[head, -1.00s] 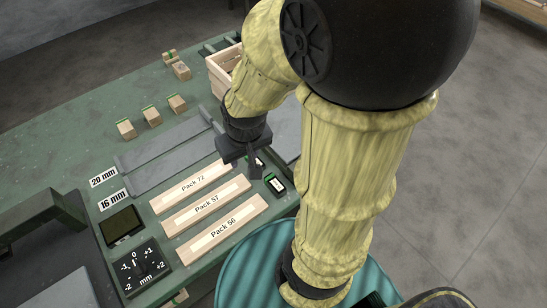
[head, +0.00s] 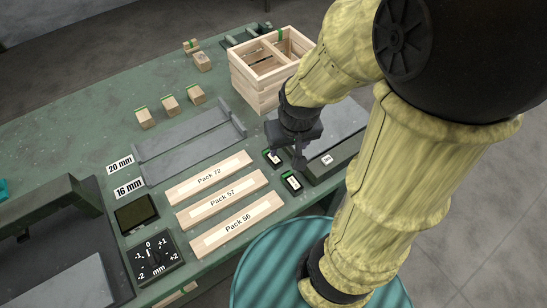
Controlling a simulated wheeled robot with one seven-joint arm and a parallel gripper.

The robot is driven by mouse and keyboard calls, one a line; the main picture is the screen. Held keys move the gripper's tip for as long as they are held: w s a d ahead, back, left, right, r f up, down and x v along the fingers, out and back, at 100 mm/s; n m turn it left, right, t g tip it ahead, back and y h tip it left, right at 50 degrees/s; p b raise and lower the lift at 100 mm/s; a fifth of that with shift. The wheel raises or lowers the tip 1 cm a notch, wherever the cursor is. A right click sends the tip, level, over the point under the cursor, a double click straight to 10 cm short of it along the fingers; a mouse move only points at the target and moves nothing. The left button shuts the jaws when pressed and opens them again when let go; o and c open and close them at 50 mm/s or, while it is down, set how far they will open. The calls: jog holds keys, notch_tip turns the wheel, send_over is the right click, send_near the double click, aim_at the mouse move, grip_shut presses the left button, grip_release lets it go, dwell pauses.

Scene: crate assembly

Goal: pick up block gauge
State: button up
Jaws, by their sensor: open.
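Two small black pieces with green edges and white labels lie on the green table in the head view. One (head: 272,157) is just left of my gripper and the other (head: 291,183) is just below it in the picture. Their labels are too small to read, so I cannot tell which is the block gauge. My gripper (head: 300,163) points down close to both pieces, with nothing visible held in it. It is open, though its fingers are small and dark here. I cannot tell its exact height above the table.
Wooden strips marked Pack 72 (head: 209,178), Pack 57 (head: 222,201) and Pack 56 (head: 237,224) lie left of my gripper. A wooden crate (head: 255,93) stands behind. A grey-topped dark block (head: 333,160) is close on the right. Several small wooden blocks (head: 170,105) stand farther back.

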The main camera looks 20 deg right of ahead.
jog(key=w+f+n+g+p, duration=0.1)
jog(key=w+f+n, duration=0.1)
jog(key=w, duration=0.5)
jog(key=w+f+n+g+p, duration=0.1)
jog(key=w+f+n+p, duration=0.1)
jog(key=w+f, duration=0.3)
jog(key=shift+w+a+g, duration=0.3)
jog(key=shift+w, duration=0.9)
jog(key=shift+f, duration=0.2)
notch_tip(320, 180, down, 12)
jog(key=shift+r+p, duration=0.2)
jog(key=shift+p, duration=0.95)
jog(key=shift+f, duration=0.2)
